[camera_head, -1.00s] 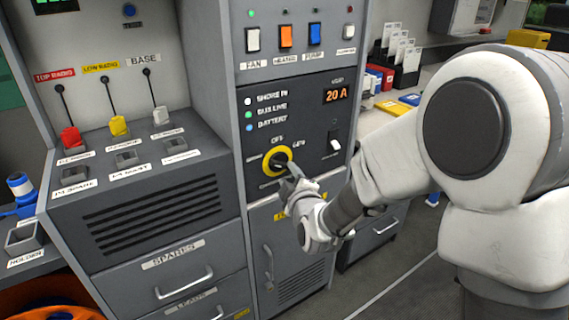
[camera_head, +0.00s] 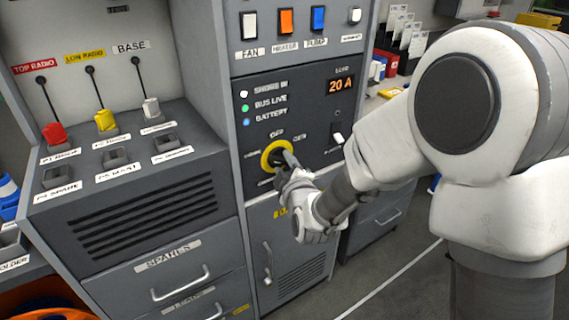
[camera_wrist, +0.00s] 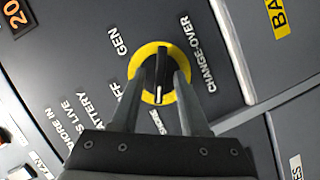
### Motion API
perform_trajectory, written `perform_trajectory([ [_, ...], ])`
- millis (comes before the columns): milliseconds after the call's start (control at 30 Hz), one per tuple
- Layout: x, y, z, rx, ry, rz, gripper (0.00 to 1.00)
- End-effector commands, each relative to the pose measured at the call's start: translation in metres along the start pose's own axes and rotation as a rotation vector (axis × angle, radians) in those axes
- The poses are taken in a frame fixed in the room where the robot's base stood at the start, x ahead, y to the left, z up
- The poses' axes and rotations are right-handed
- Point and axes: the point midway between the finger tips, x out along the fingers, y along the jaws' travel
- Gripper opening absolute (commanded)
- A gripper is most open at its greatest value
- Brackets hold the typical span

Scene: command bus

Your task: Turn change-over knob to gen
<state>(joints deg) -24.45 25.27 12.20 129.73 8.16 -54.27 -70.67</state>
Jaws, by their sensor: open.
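The change-over knob (camera_head: 272,158) is a black bar knob in a yellow ring on the dark panel. In the wrist view the knob (camera_wrist: 161,68) stands nearly upright, with its white mark at the end toward the SHORE label (camera_wrist: 163,121). The GEN label (camera_wrist: 117,42) is up and left of it there, and the OFF label is partly hidden by a finger. My gripper (camera_wrist: 157,77) is open, one finger on each side of the knob. I cannot tell whether they touch it. In the head view my gripper (camera_head: 288,167) overlaps the ring's right side.
Above the knob are indicator lights and a 20 A display (camera_head: 341,85). A small switch (camera_head: 337,133) sits right of the knob, near my arm. Several rocker switches line the panel top. A cabinet door with a handle (camera_head: 267,262) is below.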

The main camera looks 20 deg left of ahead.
Motion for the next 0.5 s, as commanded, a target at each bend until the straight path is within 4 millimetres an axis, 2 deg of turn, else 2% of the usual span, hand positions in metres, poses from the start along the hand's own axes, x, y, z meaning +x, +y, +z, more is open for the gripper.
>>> perform_trajectory([
  [133,0.0,-0.0002,0.0001,0.0,0.0,0.0,0.45],
  [167,0.0,-0.0002,0.0,0.0,0.0,0.0,0.41],
  [400,0.0,-0.0001,0.0001,0.0,0.0,0.0,0.0],
  [500,0.0,-0.0001,0.0001,0.0,0.0,0.0,0.0],
])
